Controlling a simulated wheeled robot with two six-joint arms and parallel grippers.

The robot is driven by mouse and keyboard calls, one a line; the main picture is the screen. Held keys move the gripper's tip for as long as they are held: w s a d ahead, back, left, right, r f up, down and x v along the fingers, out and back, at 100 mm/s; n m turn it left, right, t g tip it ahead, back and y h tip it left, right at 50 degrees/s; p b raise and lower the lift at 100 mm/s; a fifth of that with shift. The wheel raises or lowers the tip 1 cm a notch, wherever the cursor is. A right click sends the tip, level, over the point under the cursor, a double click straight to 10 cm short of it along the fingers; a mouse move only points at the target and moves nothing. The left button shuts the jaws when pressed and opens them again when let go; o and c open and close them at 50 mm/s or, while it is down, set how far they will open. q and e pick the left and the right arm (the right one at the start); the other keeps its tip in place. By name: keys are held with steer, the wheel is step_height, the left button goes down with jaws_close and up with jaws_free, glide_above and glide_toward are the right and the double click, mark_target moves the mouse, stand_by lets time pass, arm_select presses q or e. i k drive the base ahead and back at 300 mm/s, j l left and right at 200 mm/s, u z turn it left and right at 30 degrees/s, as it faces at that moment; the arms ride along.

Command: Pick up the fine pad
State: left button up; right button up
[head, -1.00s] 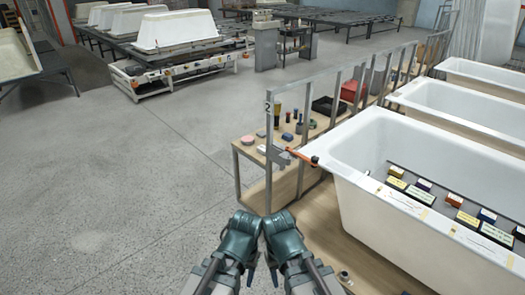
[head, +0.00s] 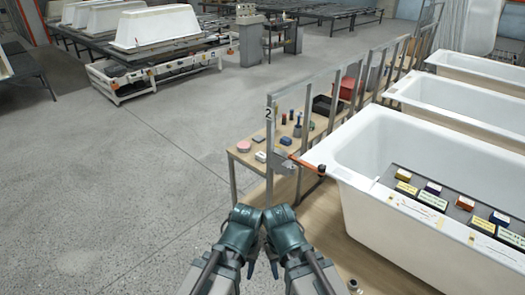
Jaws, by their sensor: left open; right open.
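My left gripper (head: 250,267) and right gripper (head: 275,268) are close together at the bottom centre, left of the tub. Both are open and empty, apart from the blocks; their fingers are partly hidden.
A metal rail frame (head: 270,150) stands beside the tub, with an orange-handled tool (head: 305,164) at the tub corner. Behind it a wooden bench (head: 238,160) holds a pink disc (head: 244,146), small items and a black bin (head: 323,105). The grey floor at left is clear.

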mark_target(260, 156)
steer(key=i+j+z, duration=0.1)
steer(key=i+j, duration=0.25)
steer(key=i+j+z, duration=0.15)
steer(key=i+j, duration=0.2)
steer(key=j, duration=0.15)
steer(key=i+j+z, duration=0.1)
steer(key=i+j, duration=0.2)
steer(key=j, duration=0.2)
steer(key=i+j+z, duration=0.15)
steer(key=i+j, duration=0.15)
steer(key=j, duration=0.15)
steer(key=i+j+z, duration=0.1)
steer(key=i+j, duration=0.15)
steer(key=j, duration=0.3)
steer(key=i+j+z, duration=0.15)
steer(key=j, duration=0.4)
steer(key=i+j+z, duration=0.1)
steer(key=i+j, duration=0.2)
steer(key=j, duration=0.3)
steer(key=i+j+z, duration=0.1)
steer(key=j, duration=0.5)
steer(key=i, duration=0.1)
